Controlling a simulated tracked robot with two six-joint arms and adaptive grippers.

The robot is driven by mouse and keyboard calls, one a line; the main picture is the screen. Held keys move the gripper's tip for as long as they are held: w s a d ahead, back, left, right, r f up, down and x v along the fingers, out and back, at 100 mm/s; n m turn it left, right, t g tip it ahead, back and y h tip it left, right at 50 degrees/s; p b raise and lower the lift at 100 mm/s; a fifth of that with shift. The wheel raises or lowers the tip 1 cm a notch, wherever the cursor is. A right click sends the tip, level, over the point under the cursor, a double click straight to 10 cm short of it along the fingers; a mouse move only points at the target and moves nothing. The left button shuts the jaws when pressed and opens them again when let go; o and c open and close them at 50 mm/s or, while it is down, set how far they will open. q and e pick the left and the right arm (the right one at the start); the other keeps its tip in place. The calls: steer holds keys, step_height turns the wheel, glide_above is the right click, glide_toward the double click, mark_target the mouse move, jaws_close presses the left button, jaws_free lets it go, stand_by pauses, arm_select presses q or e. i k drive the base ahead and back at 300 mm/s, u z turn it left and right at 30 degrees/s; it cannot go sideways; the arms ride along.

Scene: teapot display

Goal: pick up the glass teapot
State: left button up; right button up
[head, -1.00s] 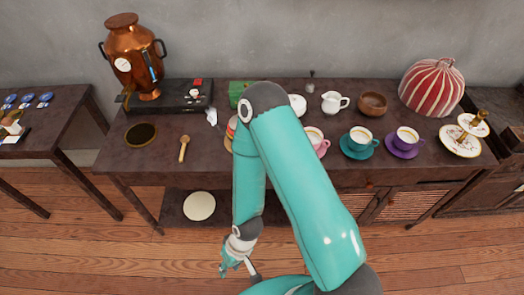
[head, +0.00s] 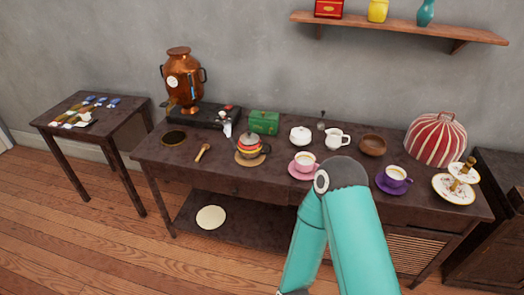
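A round teapot (head: 249,146) with red, yellow and dark bands stands upright on a round tan mat (head: 249,161), left of the middle of the long table. It is the only teapot I make out; at this size I cannot tell if it is glass. One of my teal arms rises from the bottom, right of centre, with its bent elbow in front of the table. Its forearm runs down out of the picture, and no gripper shows. Nothing of mine touches the teapot.
On the table (head: 225,180) are a copper urn (head: 184,85), wooden spoon (head: 202,152), green box (head: 264,122), white lidded bowl (head: 301,135), pink cup (head: 305,158), white jug (head: 337,138), purple cup (head: 395,175) and striped cozy (head: 436,140). A shelf (head: 400,28) hangs above.

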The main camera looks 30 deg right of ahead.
mark_target(249, 152)
steer(key=u, duration=1.55)
steer(key=i, duration=0.1)
steer(key=z, duration=2.8)
steer(key=i, duration=0.75)
steer(key=u, duration=0.05)
